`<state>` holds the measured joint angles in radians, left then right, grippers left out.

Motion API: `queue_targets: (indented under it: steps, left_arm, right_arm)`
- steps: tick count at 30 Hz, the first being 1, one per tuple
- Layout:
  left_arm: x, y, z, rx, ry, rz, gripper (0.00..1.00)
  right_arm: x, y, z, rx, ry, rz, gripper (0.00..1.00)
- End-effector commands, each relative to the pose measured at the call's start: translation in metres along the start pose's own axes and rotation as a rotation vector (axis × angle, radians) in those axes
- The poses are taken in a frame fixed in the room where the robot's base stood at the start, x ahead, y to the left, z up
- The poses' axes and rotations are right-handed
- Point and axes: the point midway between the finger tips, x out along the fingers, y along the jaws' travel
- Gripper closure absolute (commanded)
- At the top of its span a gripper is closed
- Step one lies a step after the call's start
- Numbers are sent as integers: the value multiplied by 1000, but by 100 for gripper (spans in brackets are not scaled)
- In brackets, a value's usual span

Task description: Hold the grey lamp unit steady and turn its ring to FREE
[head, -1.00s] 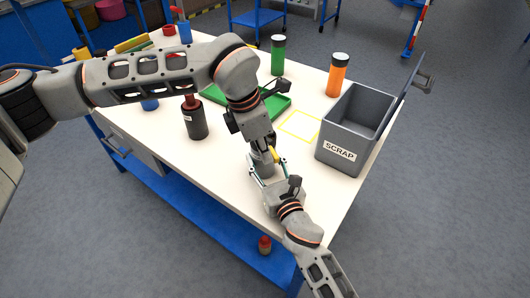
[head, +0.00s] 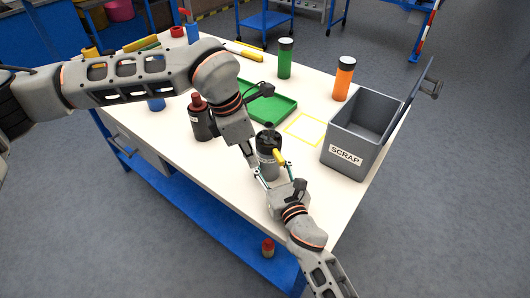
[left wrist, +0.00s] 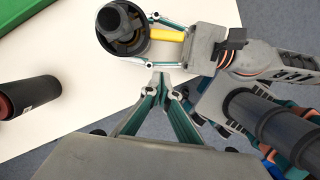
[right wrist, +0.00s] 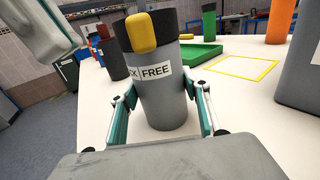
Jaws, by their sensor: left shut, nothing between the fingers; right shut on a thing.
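The grey lamp unit (head: 268,168) stands upright near the table's front edge, with a dark ring and a yellow tab (head: 279,157) on top. In the right wrist view the tab (right wrist: 140,32) hangs above the label (right wrist: 152,73), about over the line left of FREE; the label's left word is partly hidden. My right gripper (right wrist: 160,92) is shut around the grey body (right wrist: 162,104), one finger each side. My left gripper (head: 253,163) is shut and empty beside the unit, apart from the ring. Its closed fingertips also show in the left wrist view (left wrist: 160,82).
A dark bottle with a red top (head: 200,122) stands left of the unit. A green tray (head: 272,108) and a yellow outlined square (head: 306,128) lie behind. The grey SCRAP bin (head: 345,155) stands at the right, with green and orange cylinders (head: 345,78) further back.

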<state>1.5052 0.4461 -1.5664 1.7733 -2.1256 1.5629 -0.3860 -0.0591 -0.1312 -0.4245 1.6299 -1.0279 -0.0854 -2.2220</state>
Motion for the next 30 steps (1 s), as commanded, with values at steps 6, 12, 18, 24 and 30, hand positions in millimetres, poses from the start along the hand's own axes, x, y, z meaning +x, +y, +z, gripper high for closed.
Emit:
queue_targets:
  steps: [6,12,18,24,30]
  left_arm:
    - [-52,0,2,0,-2,5,100]
    - [-84,-1,2,0,-1,3,100]
    - [-98,-2,2,-1,0,1,100]
    - [-100,-2,2,0,0,0,100]
    - [-100,-2,2,0,0,0,100]
  right_arm:
    - [0,0,-1,0,1,0,82]
    - [0,0,-1,0,1,0,82]
    - [0,0,-1,0,1,0,82]
    - [0,0,-1,0,1,0,82]
    - [0,0,-1,0,1,0,34]
